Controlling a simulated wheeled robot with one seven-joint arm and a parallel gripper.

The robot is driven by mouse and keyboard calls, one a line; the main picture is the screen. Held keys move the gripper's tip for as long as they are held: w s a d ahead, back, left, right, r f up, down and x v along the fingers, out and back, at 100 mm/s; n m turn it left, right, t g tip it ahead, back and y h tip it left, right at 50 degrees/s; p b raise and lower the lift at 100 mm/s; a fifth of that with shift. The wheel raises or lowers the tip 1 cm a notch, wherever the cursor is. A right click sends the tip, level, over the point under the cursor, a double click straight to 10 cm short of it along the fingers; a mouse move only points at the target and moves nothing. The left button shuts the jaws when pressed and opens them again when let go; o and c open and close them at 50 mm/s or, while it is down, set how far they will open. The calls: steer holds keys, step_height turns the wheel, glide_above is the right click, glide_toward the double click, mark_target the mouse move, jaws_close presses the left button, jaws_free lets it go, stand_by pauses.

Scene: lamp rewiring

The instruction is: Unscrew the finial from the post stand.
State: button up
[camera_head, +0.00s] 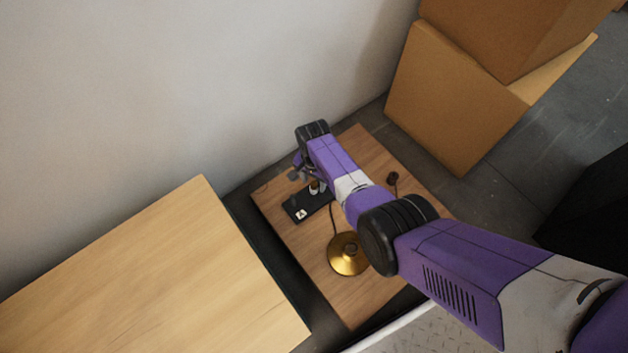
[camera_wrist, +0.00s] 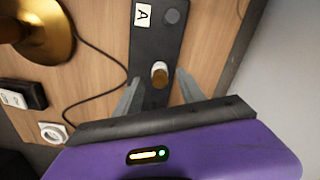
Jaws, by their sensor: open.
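The post stand is a black rectangular plate marked "A" (camera_head: 301,214), lying on the wooden table; it also shows in the wrist view (camera_wrist: 151,45). A small upright brass-coloured piece with a pale top, which looks like the finial (camera_wrist: 159,74), stands on the plate; it shows small in the head view (camera_head: 314,187). My gripper (camera_wrist: 158,84) is open, with one grey finger on each side of that piece. I see no clear contact. In the head view my gripper (camera_head: 298,174) is above the far end of the stand, partly hidden by my arm.
A brass lamp base (camera_head: 347,262) with a dark cord stands near the stand. A black-and-white part (camera_wrist: 22,97) and a white round part (camera_wrist: 53,132) lie beyond it. A wall rises behind the table (camera_head: 300,255). Cardboard boxes (camera_head: 450,100) stand to the right.

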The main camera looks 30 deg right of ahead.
steer(key=shift+c, duration=0.5)
jaws_close()
steer(key=n, duration=0.5)
steer(key=shift+n, duration=1.5)
steer(key=n, duration=0.8)
